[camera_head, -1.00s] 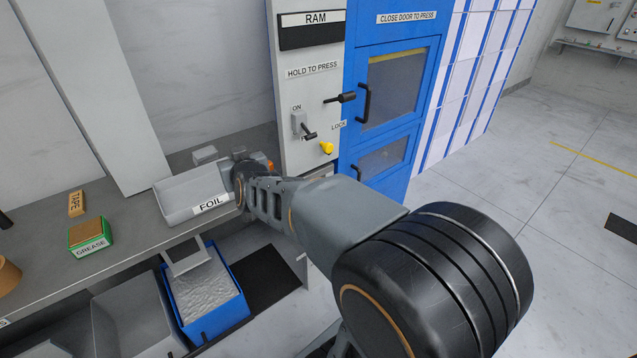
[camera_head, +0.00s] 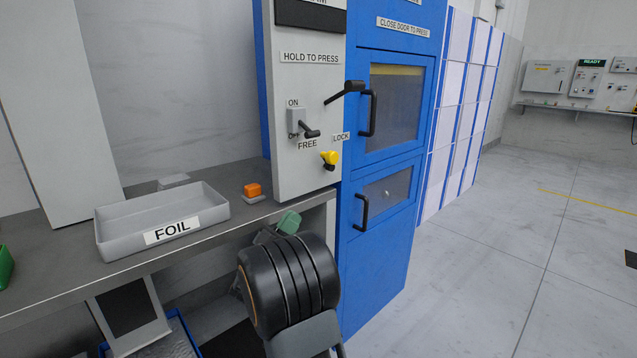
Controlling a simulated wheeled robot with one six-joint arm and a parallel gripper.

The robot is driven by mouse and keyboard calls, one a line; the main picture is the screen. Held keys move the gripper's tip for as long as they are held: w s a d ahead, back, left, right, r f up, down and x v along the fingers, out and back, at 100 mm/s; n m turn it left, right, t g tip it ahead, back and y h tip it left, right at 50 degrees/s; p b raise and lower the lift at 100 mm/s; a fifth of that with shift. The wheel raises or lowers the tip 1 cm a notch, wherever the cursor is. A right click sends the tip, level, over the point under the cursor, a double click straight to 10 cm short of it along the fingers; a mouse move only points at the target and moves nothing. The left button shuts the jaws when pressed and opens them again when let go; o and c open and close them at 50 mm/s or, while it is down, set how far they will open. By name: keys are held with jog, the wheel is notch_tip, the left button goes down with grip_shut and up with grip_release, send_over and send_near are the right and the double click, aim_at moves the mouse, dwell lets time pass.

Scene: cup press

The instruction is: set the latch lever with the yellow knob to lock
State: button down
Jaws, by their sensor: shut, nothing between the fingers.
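The latch lever's yellow knob (camera_head: 330,157) shows low on the pale front panel of the press, with short black parts beside and below it. The FREE label (camera_head: 307,146) is to its upper left, and the LOCK label (camera_head: 341,136) is just above it to the right. The lever is small here, and I cannot tell exactly which label it points to. Nothing touches the knob. My arm's thick black joint is below the panel, in front of the bench edge.
A black-handled ON/OFF switch (camera_head: 309,130) sits up and left of the knob. A black lever (camera_head: 345,91) and the blue door's handle (camera_head: 368,113) stick out nearby. An orange block (camera_head: 253,190) and the FOIL tray (camera_head: 118,240) are on the bench. Floor at right is clear.

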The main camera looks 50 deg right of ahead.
jog(key=shift+s+d, duration=0.1)
jog(key=shift+d, duration=0.05)
jog(key=b, duration=0.3)
send_near(330, 162)
jog(key=x, duration=0.7)
jog(key=shift+w+d, duration=0.4)
jog(key=shift+d, duration=0.05)
